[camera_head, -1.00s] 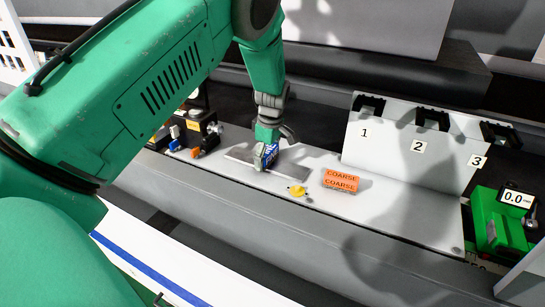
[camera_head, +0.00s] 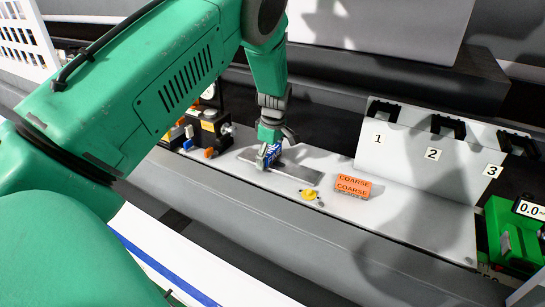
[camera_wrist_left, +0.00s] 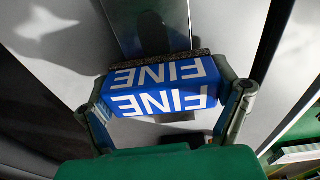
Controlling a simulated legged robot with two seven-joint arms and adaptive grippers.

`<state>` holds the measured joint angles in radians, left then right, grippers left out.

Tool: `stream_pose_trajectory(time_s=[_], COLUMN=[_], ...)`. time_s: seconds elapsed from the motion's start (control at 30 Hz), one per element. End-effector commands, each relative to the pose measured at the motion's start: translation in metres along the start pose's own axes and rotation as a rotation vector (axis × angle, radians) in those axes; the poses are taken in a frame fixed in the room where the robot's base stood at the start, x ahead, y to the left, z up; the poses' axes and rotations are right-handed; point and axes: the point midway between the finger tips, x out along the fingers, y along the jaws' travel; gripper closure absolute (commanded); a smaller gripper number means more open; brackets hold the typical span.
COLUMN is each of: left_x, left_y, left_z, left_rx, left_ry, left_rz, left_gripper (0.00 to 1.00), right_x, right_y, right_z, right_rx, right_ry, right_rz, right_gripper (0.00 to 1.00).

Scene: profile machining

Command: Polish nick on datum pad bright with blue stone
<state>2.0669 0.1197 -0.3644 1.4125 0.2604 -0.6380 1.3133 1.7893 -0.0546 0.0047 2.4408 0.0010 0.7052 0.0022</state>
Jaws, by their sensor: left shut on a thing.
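My left gripper (camera_head: 268,152) is shut on the blue stone (camera_head: 271,155), marked FINE. In the left wrist view the blue stone (camera_wrist_left: 163,88) sits between the two fingers of my left gripper (camera_wrist_left: 165,100), with a dark gritty face along its far edge. The stone is over the grey metal datum pad (camera_head: 298,174), at its left part; the pad also shows beyond the stone in the left wrist view (camera_wrist_left: 150,25). I cannot tell whether stone and pad touch. The nick is not discernible. My right gripper is not in view.
An orange stone marked COARSE (camera_head: 352,187) lies right of the pad, with a yellow piece (camera_head: 309,195) near it. A white rack (camera_head: 415,160) numbered 1 to 3 stands behind. A green gauge (camera_head: 513,235) is at right. Black devices (camera_head: 207,128) stand at left.

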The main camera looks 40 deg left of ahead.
Motion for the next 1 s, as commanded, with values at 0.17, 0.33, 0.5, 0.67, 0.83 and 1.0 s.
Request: stream_pose_trajectory(time_s=[0.17,0.33,0.5,0.67,0.83,1.0], left_x=[0.001,-0.003,-0.006,-0.006,-0.006,-0.006], left_y=[-0.001,-0.001,-0.001,-0.001,-0.001,-0.001], left_z=[0.004,0.016,0.029,0.031,0.031,0.038], left_rx=[0.000,0.000,0.001,-0.001,-0.001,0.001], left_ry=[-0.001,-0.002,-0.001,-0.001,-0.001,-0.001], left_rz=[-0.003,-0.004,-0.003,-0.001,-0.001,-0.001], left_gripper=[0.44,0.44,0.44,0.44,0.44,0.44], right_x=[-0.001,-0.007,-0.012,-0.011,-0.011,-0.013], right_y=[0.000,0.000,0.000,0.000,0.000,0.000], right_z=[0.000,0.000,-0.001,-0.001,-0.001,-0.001], right_rx=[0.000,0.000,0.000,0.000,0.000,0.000], right_ry=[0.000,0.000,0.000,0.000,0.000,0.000], right_rz=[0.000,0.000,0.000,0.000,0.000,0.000], right_gripper=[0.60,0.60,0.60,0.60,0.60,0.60])
